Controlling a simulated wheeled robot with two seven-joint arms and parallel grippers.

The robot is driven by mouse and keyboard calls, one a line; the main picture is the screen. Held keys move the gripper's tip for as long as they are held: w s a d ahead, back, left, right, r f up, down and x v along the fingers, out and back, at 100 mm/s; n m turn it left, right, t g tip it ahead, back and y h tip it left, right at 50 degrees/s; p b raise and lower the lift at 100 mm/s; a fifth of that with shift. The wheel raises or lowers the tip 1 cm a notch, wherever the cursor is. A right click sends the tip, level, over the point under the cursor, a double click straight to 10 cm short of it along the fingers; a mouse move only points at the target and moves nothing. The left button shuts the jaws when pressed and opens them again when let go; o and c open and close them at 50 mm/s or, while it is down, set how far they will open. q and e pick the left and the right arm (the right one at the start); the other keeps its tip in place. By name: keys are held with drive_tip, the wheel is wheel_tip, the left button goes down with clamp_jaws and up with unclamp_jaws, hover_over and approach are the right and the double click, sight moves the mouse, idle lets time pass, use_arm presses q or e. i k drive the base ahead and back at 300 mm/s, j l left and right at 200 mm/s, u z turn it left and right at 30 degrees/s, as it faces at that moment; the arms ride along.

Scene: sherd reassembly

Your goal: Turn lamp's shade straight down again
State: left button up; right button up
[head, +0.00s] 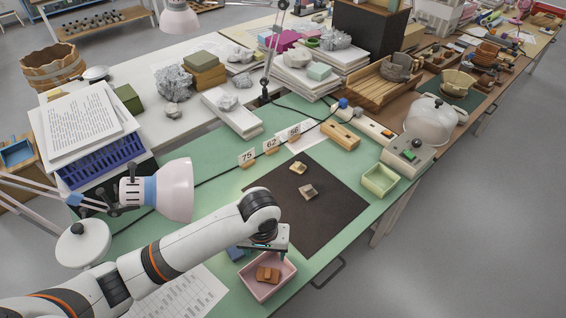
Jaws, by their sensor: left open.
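A desk lamp with a pale pink shade (176,190) and a blue band stands at the left of the green table. Its shade is tipped on its side, with the opening towards the right. The round white lamp base (83,243) is behind my left arm. My left gripper (264,254) is open, to the right of and nearer than the shade, and apart from it. It is low by a pink tray (254,292) that holds an orange-brown piece (267,275). My right gripper is not in view.
A dark mat (320,217) carries two small sherds (308,191). Number tags (270,146) and a cable lie behind it. A pale green tray (380,180) is to the right. A paper stack (80,122) on a blue crate stands behind the shade. Another pink lamp shade (179,18) is at the top.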

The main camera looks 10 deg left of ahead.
sight(170, 191)
drive_tip(key=k+l, duration=0.2)
drive_tip(key=k, duration=0.3)
drive_tip(key=k+l, duration=0.2)
drive_tip(key=k, duration=0.25)
